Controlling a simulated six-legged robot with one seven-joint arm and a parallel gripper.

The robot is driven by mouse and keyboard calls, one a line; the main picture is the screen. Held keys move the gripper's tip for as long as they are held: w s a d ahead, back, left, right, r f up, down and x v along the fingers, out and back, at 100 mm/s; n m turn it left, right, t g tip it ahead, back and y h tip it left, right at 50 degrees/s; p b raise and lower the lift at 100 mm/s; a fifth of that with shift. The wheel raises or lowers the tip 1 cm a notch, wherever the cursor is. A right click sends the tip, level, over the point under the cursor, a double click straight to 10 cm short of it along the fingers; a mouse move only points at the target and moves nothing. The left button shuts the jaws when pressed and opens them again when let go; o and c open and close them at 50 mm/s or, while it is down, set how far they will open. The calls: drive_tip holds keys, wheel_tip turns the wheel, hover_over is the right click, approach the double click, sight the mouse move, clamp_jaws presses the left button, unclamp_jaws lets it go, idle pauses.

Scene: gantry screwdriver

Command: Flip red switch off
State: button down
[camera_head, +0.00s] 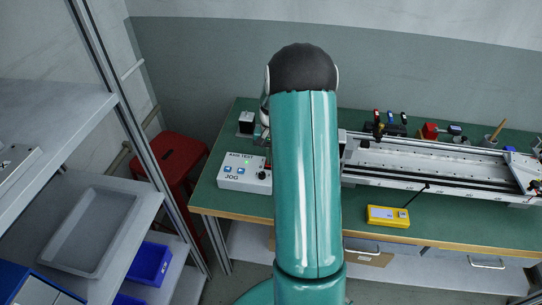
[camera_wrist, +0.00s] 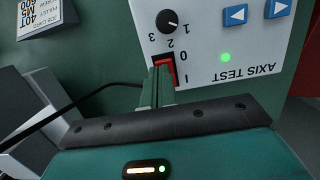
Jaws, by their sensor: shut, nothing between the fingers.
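The red switch (camera_wrist: 166,63) is a small rocker in a dark frame on the white control box, seen upside down in the wrist view beside the marks 0 and I. My gripper (camera_wrist: 159,76) is shut and empty, with its narrow green fingers at the switch and covering part of it. I cannot tell whether the tips touch it, or which way the rocker is tilted.
The box carries a black knob (camera_wrist: 167,21), two blue arrow buttons (camera_wrist: 235,15) and a lit green lamp (camera_wrist: 226,57). A black cable (camera_wrist: 75,107) runs left of my fingers. In the head view, a gantry rail (camera_head: 430,164) and a yellow device (camera_head: 388,216) occupy the green bench's right.

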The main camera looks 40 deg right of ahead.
drive_tip(key=shift+s+a+f+h, duration=0.3)
drive_tip(key=shift+a+f, duration=0.1)
drive_tip(key=shift+f, duration=0.05)
drive_tip(key=shift+s+a+f+t, duration=0.1)
drive_tip(key=shift+f+t, duration=0.05)
drive_tip(key=shift+t, duration=0.15)
drive_tip(key=shift+f, duration=0.1)
drive_tip(key=shift+w+d+r, duration=0.2)
drive_tip(key=shift+w+d, duration=0.25)
drive_tip(key=shift+d, duration=0.2)
drive_tip(key=shift+w+d+r, duration=0.1)
drive_tip(key=shift+w, duration=0.05)
wheel_tip(320, 180, up, 15)
drive_tip(key=shift+w+d, duration=0.3)
drive_tip(key=shift+s, duration=0.1)
